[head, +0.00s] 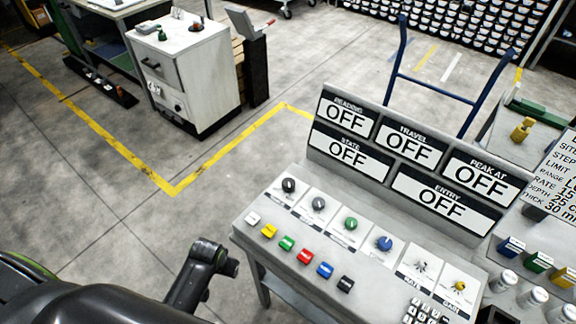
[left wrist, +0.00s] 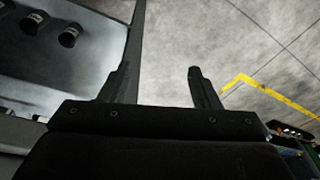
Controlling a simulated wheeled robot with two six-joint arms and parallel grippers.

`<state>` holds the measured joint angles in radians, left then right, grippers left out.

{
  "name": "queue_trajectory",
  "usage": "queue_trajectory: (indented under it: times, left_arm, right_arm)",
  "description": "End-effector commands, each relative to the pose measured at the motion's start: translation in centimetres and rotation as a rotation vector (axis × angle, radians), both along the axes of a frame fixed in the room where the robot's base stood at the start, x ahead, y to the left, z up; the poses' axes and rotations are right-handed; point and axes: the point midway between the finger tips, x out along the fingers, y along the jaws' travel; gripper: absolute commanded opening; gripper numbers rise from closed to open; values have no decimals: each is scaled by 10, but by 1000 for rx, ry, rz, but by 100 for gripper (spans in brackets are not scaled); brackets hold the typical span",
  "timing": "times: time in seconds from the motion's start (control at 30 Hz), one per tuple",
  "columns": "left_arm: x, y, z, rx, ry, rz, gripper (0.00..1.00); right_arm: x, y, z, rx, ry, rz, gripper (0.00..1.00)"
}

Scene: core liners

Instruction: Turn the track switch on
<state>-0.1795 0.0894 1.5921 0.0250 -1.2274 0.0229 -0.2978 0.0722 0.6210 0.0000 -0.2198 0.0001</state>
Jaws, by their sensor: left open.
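A grey sloped control console (head: 262,212) stands at right of centre in the head view. It carries a row of knobs: black (head: 289,185), grey (head: 319,204), green (head: 351,223) and blue (head: 384,243). In front is a row of small coloured switches: white (head: 253,218), yellow (head: 269,231), green (head: 287,243), red (head: 306,256), blue (head: 325,269) and black (head: 346,284). Their labels are too small to read, so I cannot tell which is the track switch. My left gripper (left wrist: 157,82) is open and empty, left of the console. My right gripper is not in view.
A display board (head: 365,213) behind the controls reads OFF in every field. More coloured blocks and round knobs stand at the right edge. A white cabinet (head: 210,75) and a blue frame (head: 440,90) stand behind. Floor left of the console is clear.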

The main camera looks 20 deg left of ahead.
Motion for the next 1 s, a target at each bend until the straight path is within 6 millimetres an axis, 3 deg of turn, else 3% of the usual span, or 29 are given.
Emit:
queue_trajectory:
  times: [0.03,0.1,0.3,0.4,0.57,0.77,1.0]
  left_arm:
    - [14,-4,41,-4,-13,-4,57]
    - [26,-8,77,-8,-15,-7,57]
    - [47,-19,165,-19,-19,-18,57]
    - [62,-27,200,-28,-13,-29,57]
    - [94,-40,215,-43,19,-44,57]
    - [148,-60,234,-59,64,-68,57]
    - [219,-95,283,-68,138,-110,57]
  right_arm:
    - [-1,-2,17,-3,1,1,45]
    - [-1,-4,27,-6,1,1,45]
    - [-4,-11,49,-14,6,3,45]
    - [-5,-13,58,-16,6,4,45]
    - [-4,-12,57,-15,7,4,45]
    - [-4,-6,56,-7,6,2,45]
    - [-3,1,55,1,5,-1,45]
